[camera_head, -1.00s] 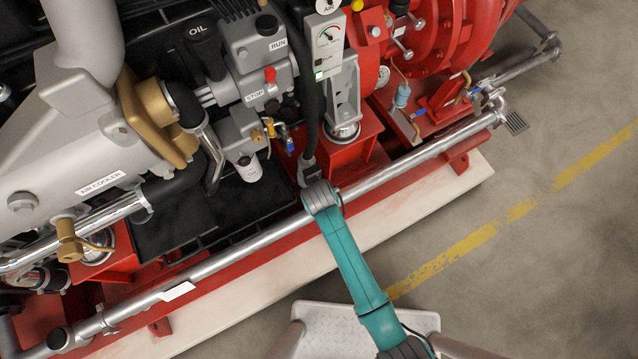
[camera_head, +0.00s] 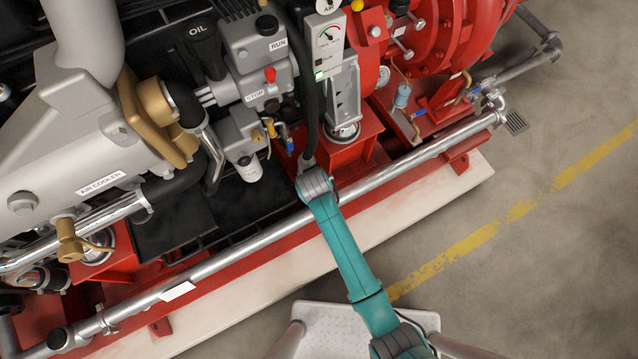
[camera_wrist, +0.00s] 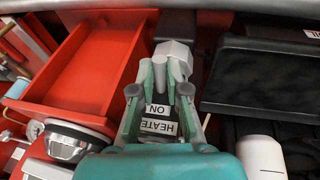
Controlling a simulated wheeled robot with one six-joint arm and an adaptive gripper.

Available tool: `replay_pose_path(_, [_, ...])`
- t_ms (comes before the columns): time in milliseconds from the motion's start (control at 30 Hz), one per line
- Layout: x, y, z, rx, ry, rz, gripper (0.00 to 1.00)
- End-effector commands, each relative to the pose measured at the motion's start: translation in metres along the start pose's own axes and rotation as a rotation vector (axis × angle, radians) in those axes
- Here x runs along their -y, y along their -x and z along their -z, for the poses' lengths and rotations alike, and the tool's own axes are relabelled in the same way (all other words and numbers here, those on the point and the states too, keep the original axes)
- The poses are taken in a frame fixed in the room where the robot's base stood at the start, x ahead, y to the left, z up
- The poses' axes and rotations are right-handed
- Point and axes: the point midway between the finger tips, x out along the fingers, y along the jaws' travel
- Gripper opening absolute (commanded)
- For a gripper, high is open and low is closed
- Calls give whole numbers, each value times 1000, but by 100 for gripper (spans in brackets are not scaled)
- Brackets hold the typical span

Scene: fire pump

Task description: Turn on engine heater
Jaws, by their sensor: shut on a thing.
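In the wrist view my gripper (camera_wrist: 160,78) has its teal fingers closed in on a small grey switch piece below a light grey block (camera_wrist: 174,50). It is shut on that piece, which I take to be the heater switch; the fingers hide much of it. A white ON label (camera_wrist: 158,110) and a HEATER label (camera_wrist: 158,129) show upside down between the fingers. In the head view my teal arm reaches over the long silver pipe, and its wrist hides the gripper and the switch.
The silver pipe (camera_head: 420,158) runs along the red base, close to my arm. In the wrist view a red open-topped bracket (camera_wrist: 88,70) is at left, a black panel (camera_wrist: 262,75) at right and a white cylinder (camera_wrist: 262,155) at lower right. Open floor (camera_head: 560,230) lies at right.

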Motion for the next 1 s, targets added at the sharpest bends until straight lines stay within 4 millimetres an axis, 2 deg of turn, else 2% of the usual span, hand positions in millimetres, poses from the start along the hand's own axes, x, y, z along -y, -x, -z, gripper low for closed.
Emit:
replay_pose_path(500, [-2,12,13,367,73,7,0])
replay_pose_path(1000, [-3,14,16,500,99,9,0])
